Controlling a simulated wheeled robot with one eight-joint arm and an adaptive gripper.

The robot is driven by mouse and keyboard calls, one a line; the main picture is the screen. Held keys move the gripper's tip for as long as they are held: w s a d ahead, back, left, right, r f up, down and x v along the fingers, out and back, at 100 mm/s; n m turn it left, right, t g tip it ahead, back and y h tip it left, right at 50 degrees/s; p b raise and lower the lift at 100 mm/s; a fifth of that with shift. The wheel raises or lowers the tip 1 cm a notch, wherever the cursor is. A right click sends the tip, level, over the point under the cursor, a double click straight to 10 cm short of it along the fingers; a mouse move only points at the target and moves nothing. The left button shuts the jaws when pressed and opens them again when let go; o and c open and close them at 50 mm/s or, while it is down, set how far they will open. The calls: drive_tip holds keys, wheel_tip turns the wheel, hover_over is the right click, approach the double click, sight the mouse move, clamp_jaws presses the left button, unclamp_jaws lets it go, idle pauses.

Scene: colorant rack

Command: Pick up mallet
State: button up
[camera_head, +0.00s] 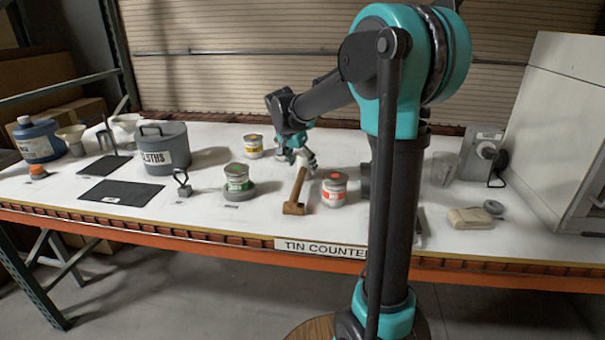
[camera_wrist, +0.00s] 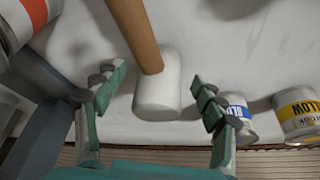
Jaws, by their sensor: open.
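The mallet (camera_head: 299,187) lies on the white counter between two tins, its wooden handle pointing toward the front edge. Its far end is at my gripper (camera_head: 301,155), which partly hides it. In the wrist view, the mallet's pale cylindrical head (camera_wrist: 158,92) with the brown handle shows between the two teal fingers of my gripper (camera_wrist: 156,98). The fingers are open, with a visible gap on each side of the head. Whether the fingers are level with the head or above it is hard to tell.
A red-labelled tin (camera_head: 334,190) stands close right of the mallet; a green-labelled tin (camera_head: 237,179) stands left. A yellow-labelled tin (camera_head: 253,146) is behind. In the wrist view, a blue-labelled tin (camera_wrist: 238,116) is near the right finger. A grey CLOTHS pot (camera_head: 165,150) stands farther left.

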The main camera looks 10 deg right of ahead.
drive_tip(key=x, duration=0.3)
drive_tip(key=shift+w+f, duration=0.1)
drive_tip(key=shift+f, duration=0.05)
drive_tip(key=c, duration=1.4)
drive_tip(key=shift+o, duration=0.2)
wheel_tip(320, 180, up, 20)
